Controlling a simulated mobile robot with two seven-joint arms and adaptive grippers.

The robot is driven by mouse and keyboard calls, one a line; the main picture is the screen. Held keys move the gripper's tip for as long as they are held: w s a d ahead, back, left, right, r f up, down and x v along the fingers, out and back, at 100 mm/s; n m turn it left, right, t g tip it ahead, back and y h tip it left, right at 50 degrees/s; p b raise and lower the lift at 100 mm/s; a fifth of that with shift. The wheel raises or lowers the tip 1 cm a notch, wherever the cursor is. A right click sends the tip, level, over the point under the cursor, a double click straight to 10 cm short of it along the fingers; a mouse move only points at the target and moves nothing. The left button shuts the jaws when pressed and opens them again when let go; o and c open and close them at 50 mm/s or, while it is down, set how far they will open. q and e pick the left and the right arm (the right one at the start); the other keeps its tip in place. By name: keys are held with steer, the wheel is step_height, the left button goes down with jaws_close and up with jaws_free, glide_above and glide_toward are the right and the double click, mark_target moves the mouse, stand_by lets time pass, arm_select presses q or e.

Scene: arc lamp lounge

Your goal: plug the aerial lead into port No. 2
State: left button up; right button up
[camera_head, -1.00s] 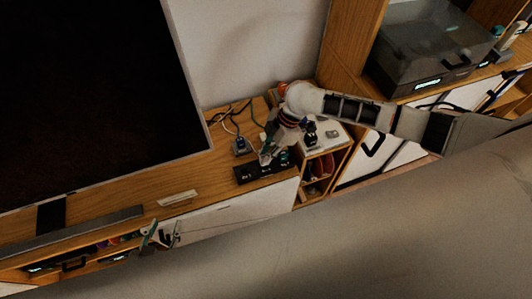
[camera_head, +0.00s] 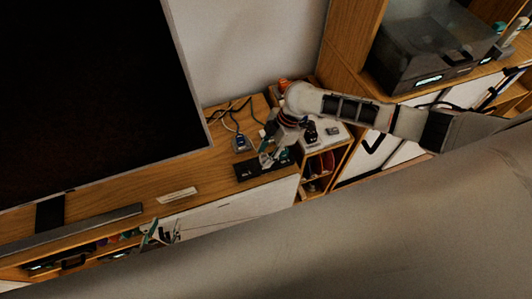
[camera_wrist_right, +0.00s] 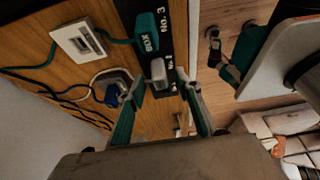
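The black port strip (camera_head: 251,172) lies on the wooden cabinet top; it shows in the right wrist view (camera_wrist_right: 129,12) with "No. 3" and a partly hidden label that seems to be "No. 2". A pale grey plug (camera_wrist_right: 158,73) stands at the strip beside that lower label; whether it is fully seated, or is the aerial lead's, I cannot tell. My right gripper (camera_head: 270,158) is over the strip. In its wrist view (camera_wrist_right: 162,82) the fingers are apart on either side of the grey plug, with gaps. My left gripper (camera_head: 162,232) looks open and empty at the cabinet front.
A green plug (camera_wrist_right: 146,32) marked "BOX" sits by No. 3, its cable leading to a white plate (camera_wrist_right: 79,40). A blue-ended connector (camera_wrist_right: 113,95) and loose dark cables lie left of it. The large television (camera_head: 90,90) stands behind; an open shelf (camera_head: 318,170) is at right.

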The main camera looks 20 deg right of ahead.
steer(key=v, duration=1.2)
stand_by(0.3)
